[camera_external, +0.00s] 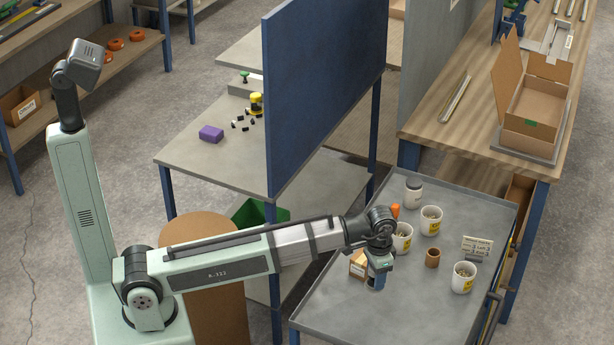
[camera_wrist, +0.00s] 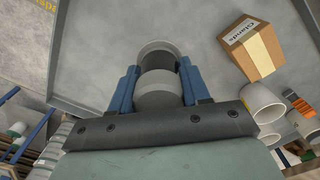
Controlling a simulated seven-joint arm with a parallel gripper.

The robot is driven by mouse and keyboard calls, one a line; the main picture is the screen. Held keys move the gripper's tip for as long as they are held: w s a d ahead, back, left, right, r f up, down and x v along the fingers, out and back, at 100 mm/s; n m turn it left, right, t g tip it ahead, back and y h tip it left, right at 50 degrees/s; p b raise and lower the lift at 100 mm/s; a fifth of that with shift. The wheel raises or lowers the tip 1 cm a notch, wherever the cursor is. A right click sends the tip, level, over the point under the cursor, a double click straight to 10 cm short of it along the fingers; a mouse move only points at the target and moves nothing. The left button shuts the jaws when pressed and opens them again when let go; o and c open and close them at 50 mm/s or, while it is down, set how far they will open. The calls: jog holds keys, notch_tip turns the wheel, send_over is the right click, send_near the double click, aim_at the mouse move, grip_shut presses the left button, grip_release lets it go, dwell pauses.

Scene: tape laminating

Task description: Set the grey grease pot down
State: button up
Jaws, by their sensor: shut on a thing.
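The grey grease pot (camera_wrist: 159,96) is a pale grey cylinder with a dark band around its middle, seen in the wrist view. My gripper (camera_wrist: 160,82) has its blue fingers closed on either side of it. In the external view my gripper (camera_external: 378,275) points down over the near left part of the grey tray-topped table (camera_external: 340,312). The pot is mostly hidden there by the gripper. I cannot tell whether its base touches the table surface.
A small carton (camera_external: 358,264) marked "Glands" stands close beside the gripper; it also shows in the wrist view (camera_wrist: 252,48). White pots (camera_external: 431,220), a brown cup (camera_external: 432,258) and a sign (camera_external: 477,247) stand to the right. The table's near end is clear.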

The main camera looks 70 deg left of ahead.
jog(key=w+d, duration=0.3)
jog(key=w, duration=0.5)
notch_tip(320, 180, down, 6)
jog(key=shift+r, duration=0.1)
jog(key=shift+f, duration=2.1)
jog(key=shift+f, duration=0.1)
jog(key=o, duration=1.1)
notch_tip(320, 180, up, 12)
jog(key=shift+r, duration=0.1)
